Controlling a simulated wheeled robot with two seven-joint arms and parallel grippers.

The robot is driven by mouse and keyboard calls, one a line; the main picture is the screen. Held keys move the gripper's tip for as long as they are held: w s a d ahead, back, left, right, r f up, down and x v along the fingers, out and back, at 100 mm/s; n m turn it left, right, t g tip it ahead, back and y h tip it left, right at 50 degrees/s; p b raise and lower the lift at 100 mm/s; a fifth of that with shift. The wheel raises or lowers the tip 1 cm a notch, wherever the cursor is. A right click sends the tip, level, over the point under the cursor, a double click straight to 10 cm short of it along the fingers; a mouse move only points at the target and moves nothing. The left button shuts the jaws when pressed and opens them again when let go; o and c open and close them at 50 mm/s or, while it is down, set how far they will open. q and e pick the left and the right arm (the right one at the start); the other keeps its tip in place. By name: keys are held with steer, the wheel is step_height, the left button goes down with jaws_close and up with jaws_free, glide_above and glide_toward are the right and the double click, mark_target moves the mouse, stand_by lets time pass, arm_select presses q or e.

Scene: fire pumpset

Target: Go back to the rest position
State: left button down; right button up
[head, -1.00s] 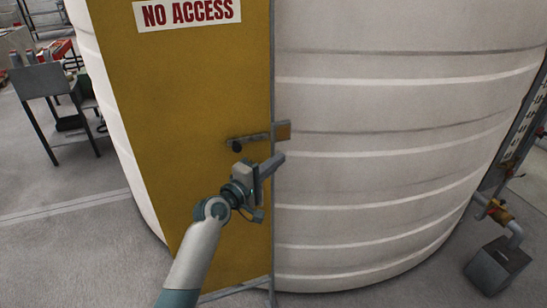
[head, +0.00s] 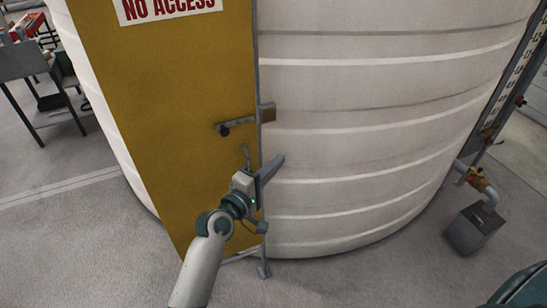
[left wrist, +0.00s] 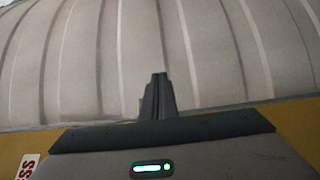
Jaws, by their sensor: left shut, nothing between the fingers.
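My left gripper (head: 273,168) is shut and empty in the head view. It is in front of the right edge of the yellow door panel (head: 165,90), below the panel's latch (head: 238,126), and apart from that latch. In the left wrist view its closed fingers (left wrist: 157,97) point toward the pale ribbed tank (left wrist: 200,55). A dark teal part of my own body shows at the lower right corner of the head view. My right gripper is not in view.
The large white ribbed tank (head: 385,110) stands close behind the panel. A dark table (head: 28,62) is at the upper left. A pipe with a valve (head: 476,178) and a grey block (head: 473,230) are at the right. The floor (head: 75,235) at the lower left is clear.

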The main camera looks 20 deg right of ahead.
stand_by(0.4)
